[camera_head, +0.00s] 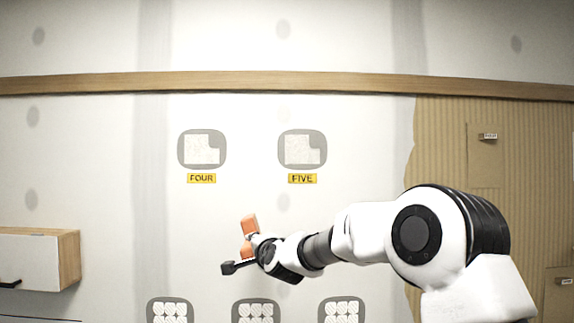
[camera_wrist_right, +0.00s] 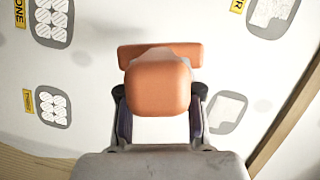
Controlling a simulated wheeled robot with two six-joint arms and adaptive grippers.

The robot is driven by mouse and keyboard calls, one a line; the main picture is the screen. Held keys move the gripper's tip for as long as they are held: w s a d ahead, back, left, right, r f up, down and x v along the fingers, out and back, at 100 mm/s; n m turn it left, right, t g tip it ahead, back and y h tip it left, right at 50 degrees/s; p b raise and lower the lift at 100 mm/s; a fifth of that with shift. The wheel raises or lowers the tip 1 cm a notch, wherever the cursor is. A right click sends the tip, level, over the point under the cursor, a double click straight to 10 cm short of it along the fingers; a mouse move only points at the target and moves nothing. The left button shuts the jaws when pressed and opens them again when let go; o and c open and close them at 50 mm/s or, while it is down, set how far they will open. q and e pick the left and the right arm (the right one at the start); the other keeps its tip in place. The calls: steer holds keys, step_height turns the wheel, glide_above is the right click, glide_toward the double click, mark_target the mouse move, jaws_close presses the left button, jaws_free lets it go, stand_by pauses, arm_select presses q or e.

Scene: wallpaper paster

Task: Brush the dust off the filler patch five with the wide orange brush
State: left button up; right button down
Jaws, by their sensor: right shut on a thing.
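Filler patch five (camera_head: 302,149) is a grey rounded patch with a pale dusty layer, notched at its top right, above the yellow FIVE label (camera_head: 302,178). My right gripper (camera_head: 256,250) is shut on the wide orange brush (camera_head: 249,224), below and left of patch five and apart from it. In the right wrist view the brush (camera_wrist_right: 158,85) sits between the fingers (camera_wrist_right: 160,112), its wide head beyond the handle. A pale-covered patch (camera_wrist_right: 228,112), apparently five, shows right of the brush there; its label is hidden. My left gripper is not in view.
Patch four (camera_head: 201,149) is left of patch five. Several gridded patches (camera_head: 256,311) line the bottom. A wooden rail (camera_head: 280,84) crosses above. A white wooden-sided box (camera_head: 35,260) juts out at left. Ribbed brown board (camera_head: 450,140) covers the right. The wall between brush and patch five looks clear.

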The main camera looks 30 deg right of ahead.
steer(key=s+d+r+m+t+p, duration=0.1)
steer(key=s+d+r+p, duration=0.2)
steer(key=r, duration=1)
steer(key=s+d+r+m+p, duration=0.2)
steer(key=d+r+p, duration=0.3)
steer(key=r, duration=0.8)
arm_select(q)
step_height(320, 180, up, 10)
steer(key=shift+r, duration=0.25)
arm_select(e)
steer(key=w+d, duration=0.2)
steer(key=w, duration=0.4)
steer(key=shift+f, duration=0.2)
steer(key=shift+w, duration=0.1)
steer(key=shift+d, duration=0.1)
steer(key=shift+w+d, duration=0.3)
steer(key=shift+w, duration=0.2)
steer(key=shift+w+d, duration=0.25)
steer(key=shift+w, duration=0.2)
stand_by(0.7)
